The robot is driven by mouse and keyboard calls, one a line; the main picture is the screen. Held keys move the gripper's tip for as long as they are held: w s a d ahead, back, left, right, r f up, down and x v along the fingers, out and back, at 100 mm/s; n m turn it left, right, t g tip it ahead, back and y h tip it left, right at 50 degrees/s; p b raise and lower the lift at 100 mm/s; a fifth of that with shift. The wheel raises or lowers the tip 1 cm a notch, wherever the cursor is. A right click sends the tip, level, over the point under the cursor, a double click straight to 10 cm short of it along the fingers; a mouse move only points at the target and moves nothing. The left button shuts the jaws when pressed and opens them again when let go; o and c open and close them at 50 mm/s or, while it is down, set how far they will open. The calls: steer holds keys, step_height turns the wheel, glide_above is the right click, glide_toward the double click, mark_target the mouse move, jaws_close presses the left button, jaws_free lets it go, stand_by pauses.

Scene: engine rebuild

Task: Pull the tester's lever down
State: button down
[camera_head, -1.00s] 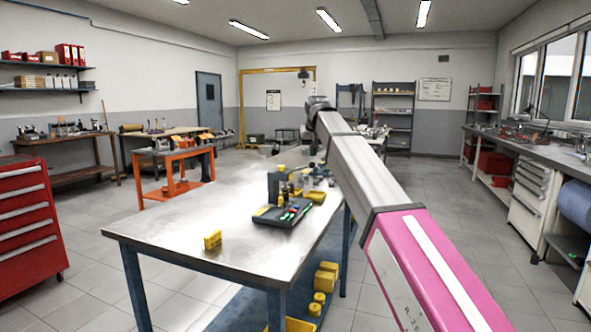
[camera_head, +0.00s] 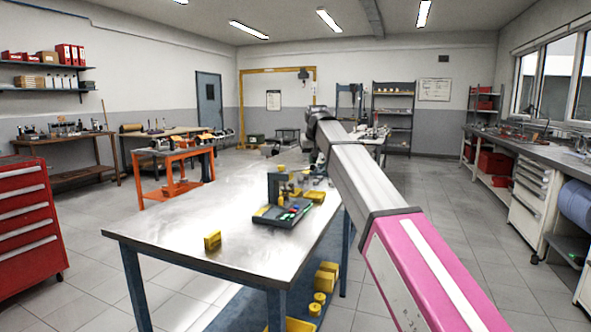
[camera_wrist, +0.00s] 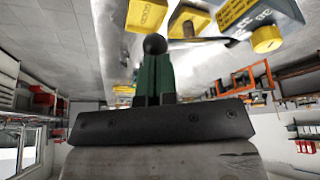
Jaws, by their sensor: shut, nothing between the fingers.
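The tester (camera_head: 273,187) is a dark blue-grey upright body on the metal table, left of my arm in the head view. In the wrist view a dark blue-grey body with white letters (camera_wrist: 279,14), probably the tester, is at the upper right. My gripper (camera_wrist: 154,62) has green fingers, shut and empty. Their tips appear right at the knob; I cannot tell whether they touch it. In the head view my arm's end hides the gripper.
The metal table (camera_head: 180,225) has a clear front half with one small yellow block (camera_head: 212,241).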

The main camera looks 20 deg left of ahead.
steer(key=shift+f, duration=0.1)
steer(key=shift+d+f, duration=0.2)
steer(key=shift+f, duration=0.6)
